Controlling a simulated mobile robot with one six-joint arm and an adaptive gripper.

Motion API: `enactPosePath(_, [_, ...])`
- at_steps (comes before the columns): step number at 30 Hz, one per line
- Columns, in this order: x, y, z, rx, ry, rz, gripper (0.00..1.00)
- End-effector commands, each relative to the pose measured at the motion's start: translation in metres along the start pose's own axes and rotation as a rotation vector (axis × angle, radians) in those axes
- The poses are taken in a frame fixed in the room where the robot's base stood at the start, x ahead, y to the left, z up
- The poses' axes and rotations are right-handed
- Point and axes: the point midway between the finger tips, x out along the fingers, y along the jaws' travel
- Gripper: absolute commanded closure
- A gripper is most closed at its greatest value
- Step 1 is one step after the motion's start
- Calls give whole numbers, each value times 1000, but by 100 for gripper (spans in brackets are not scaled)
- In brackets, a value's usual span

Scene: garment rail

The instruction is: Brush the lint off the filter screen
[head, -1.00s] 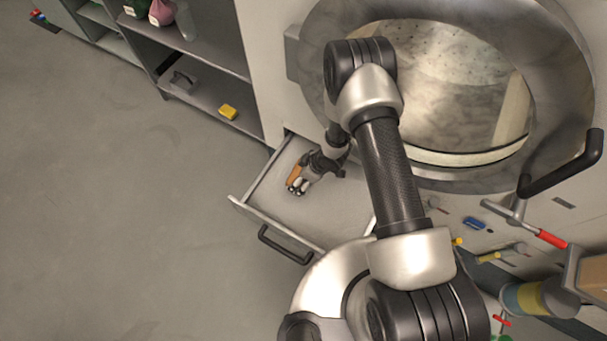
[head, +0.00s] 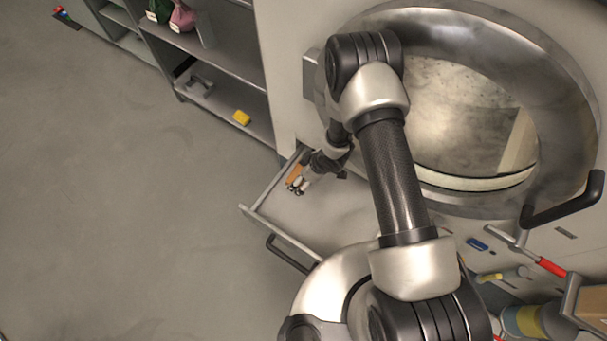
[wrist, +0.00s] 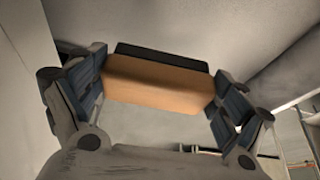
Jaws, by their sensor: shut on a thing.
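My gripper (wrist: 158,85) is shut on a brush (wrist: 155,82), a tan wooden block with a dark strip along its far side. In the head view, my gripper (head: 299,181) and the brush (head: 295,173) are over the left part of a pulled-out drawer (head: 262,215). The pale grey floor of the drawer, which looks like the filter screen (head: 325,215), shows to the right of the brush. I cannot tell whether the bristles touch it. No lint can be made out on the visible part. My arm hides the drawer's right side.
A large round machine door (head: 470,110) stands behind my arm, with a black handle (head: 565,205). A shelf (head: 225,95) at the left holds a yellow block (head: 241,117). Tools with red (head: 551,267) and yellow handles lie at the lower right. The floor at left is open.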

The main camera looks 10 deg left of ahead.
Motion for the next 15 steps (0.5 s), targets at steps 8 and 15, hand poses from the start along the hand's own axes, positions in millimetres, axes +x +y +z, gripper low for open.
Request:
enactPosePath(8, [-18,-1,-10,4,0,2,31])
enactPosePath(15, [-18,-1,-10,5,0,2,31])
